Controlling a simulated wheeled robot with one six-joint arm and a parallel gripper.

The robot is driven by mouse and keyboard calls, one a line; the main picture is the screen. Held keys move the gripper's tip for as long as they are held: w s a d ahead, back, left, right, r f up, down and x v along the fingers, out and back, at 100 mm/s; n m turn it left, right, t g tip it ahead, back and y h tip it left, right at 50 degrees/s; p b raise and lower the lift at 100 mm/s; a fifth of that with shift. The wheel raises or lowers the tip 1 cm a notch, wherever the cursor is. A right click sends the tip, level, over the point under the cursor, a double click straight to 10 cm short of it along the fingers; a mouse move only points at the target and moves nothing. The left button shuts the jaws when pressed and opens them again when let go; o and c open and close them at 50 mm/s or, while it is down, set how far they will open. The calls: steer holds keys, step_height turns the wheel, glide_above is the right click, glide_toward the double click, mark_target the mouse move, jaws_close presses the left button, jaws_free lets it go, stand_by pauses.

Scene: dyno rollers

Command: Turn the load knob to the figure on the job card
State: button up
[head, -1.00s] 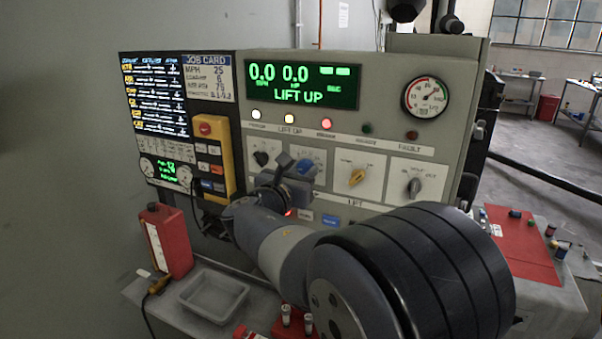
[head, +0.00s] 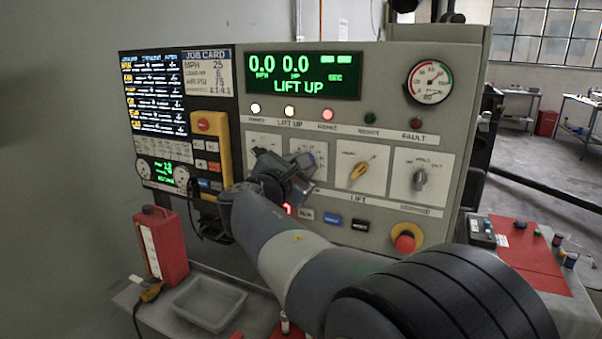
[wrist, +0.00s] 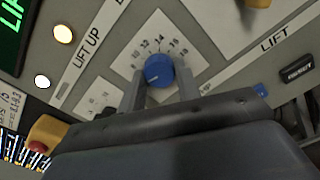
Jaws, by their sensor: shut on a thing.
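The load knob is a blue round knob (wrist: 158,69) on a pale dial plate (wrist: 152,38) with figures around it; those I can make out run from about 12 to 18. A pale mark on the knob seems to point toward the lower left. My gripper (wrist: 161,77) has a finger on each side of the knob and is shut on it. In the head view my gripper (head: 284,178) hides the knob and part of its plate. The job card (head: 207,75) at the panel's upper left reads MPH 25 and a load HP line that looks like 6.
The green display (head: 303,76) reads 0.0 MPH, 0.0 HP and LIFT UP. A yellow pendant (head: 207,126) hangs to the left. A grey tray (head: 208,302) is below.

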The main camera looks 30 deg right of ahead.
stand_by(0.4)
steer(key=o, duration=1)
steer(key=shift+c, duration=0.2)
steer(key=shift+a, duration=0.1)
steer(key=v, duration=1)
steer(key=shift+s+a, duration=0.25)
steer(key=shift+s, duration=0.05)
steer(key=shift+w+d, duration=0.1)
steer(key=x, duration=1)
steer(key=shift+w+d, duration=0.2)
steer(key=shift+d, duration=0.05)
steer(key=shift+a, duration=0.1)
